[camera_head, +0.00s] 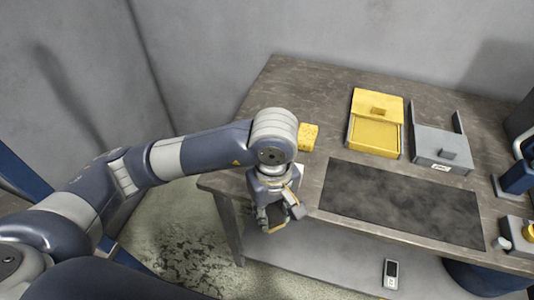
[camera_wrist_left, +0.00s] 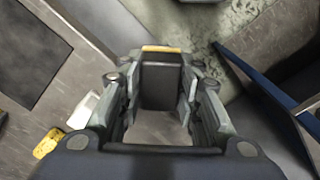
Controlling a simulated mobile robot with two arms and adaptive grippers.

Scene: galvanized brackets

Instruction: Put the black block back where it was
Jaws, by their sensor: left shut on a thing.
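My left gripper (camera_head: 277,218) is at the table's front left edge in the head view, pointing down. In the left wrist view, its fingers (camera_wrist_left: 160,95) stand apart on either side of a dark block (camera_wrist_left: 160,85). It is shut on this block, which looks like the black block. In the head view the block is mostly hidden by the fingers and hard to make out. My right gripper is not in view.
A dark mat (camera_head: 400,203) lies to the right on the table (camera_head: 300,85). A yellow sponge (camera_head: 309,137) lies behind the gripper. A yellow box (camera_head: 375,138) and a grey box (camera_head: 443,150) stand at the back. A small device (camera_head: 391,273) is below the front edge.

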